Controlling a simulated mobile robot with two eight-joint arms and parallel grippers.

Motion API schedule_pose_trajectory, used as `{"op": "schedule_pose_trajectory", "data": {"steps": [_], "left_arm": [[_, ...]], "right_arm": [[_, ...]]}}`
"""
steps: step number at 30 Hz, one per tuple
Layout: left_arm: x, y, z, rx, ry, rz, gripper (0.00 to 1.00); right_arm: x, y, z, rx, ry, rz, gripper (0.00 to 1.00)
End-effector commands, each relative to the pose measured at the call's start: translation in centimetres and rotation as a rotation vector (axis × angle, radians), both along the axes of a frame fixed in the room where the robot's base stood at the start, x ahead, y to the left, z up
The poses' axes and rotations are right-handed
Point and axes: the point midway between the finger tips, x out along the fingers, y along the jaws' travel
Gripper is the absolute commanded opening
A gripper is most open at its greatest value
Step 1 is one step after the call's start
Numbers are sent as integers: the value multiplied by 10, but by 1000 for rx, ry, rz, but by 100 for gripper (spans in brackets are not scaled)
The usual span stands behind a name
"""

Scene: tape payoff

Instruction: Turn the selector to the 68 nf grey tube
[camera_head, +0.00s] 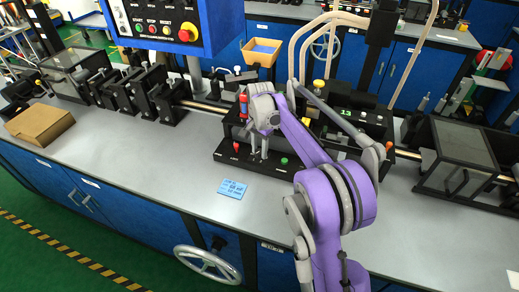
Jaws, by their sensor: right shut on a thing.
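My right gripper (259,154) comes in over the bench with its purple arm and points down at a low black control panel (228,155). Its fingers are shut on a small knob on that panel, apparently the selector, which they mostly hide; its setting and labels cannot be read. A red knob (237,147) stands left of the fingers and a green button (284,161) lies to their right. The 68 nf grey tube marking cannot be made out. My left gripper is not in view.
A light blue card (232,188) lies in front of the panel. A brown box (39,125) is at the left of the grey bench (150,165). A green display (346,113) and a clear-walled case (458,145) stand to the right. A control box with a red button (187,32) hangs above.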

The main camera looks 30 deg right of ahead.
Motion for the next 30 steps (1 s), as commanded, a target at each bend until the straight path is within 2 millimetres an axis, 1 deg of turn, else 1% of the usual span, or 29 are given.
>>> {"op": "schedule_pose_trajectory", "data": {"steps": [5, 11, 30], "left_arm": [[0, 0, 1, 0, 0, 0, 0], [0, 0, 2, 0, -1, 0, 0], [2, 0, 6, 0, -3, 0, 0]], "right_arm": [[0, 0, 0, 1, -1, 50, 0], [0, 0, 1, 0, -1, 175, 0], [0, -1, 1, 0, -1, 774, 0]]}}
